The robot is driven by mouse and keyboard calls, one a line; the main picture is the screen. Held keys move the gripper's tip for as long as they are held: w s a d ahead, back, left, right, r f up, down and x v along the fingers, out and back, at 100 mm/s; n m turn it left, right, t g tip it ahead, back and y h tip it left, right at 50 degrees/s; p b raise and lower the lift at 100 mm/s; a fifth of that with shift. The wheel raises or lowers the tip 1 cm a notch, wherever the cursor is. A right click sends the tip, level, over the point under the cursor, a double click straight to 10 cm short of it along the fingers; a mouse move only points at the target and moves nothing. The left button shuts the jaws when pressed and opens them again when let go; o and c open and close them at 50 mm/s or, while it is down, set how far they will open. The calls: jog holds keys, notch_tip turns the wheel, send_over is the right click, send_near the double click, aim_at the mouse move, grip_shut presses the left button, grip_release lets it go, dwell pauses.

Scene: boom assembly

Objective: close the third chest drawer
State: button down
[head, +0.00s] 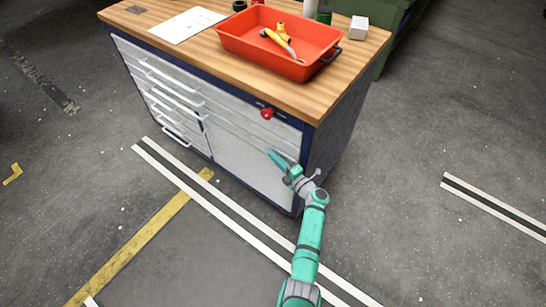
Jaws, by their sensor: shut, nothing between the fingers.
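The chest is a workbench cabinet with light grey drawer fronts (140,82) on its left part, in the head view. Several long bar handles (178,97) run one below another there. The lowest handle (176,136) has a dark area around it. I cannot tell from this angle which drawer stands out or how far. My gripper (271,154) is shut and empty. It is in front of the plain grey panel at the cabinet's right part, to the right of the drawer handles. I cannot tell whether it touches the panel.
A wooden top (185,52) carries a red tray (262,62) with yellow-and-grey tools, a white paper (188,24) and a small white box (359,27). A red knob-like piece (266,113) is on the upper right front. The floor in front, with yellow and white stripes, is clear.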

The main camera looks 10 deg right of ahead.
jog(key=s+d, duration=0.1)
jog(key=s, duration=1)
jog(key=shift+d+f, duration=0.2)
jog(key=shift+d, duration=0.15)
jog(key=s+a+r+m+t+h, duration=0.4)
jog(key=s+a+m, duration=0.5)
jog(key=s+a, duration=0.55)
jog(key=s+a+r+m+g+h, duration=0.1)
jog(key=s+r+m, duration=0.3)
jog(key=s, duration=0.5)
jog(key=s+a+r+m+g+h, duration=0.1)
jog(key=s+r+m+g, duration=0.1)
jog(key=s+r+m, duration=0.3)
jog(key=s+a+r+m+g+h, duration=0.1)
jog(key=s+r+m, duration=0.3)
jog(key=s, duration=0.9)
jog(key=shift+r+m+g+h, duration=0.15)
jog(key=shift+m+g+h, duration=0.25)
jog(key=shift+m, duration=0.2)
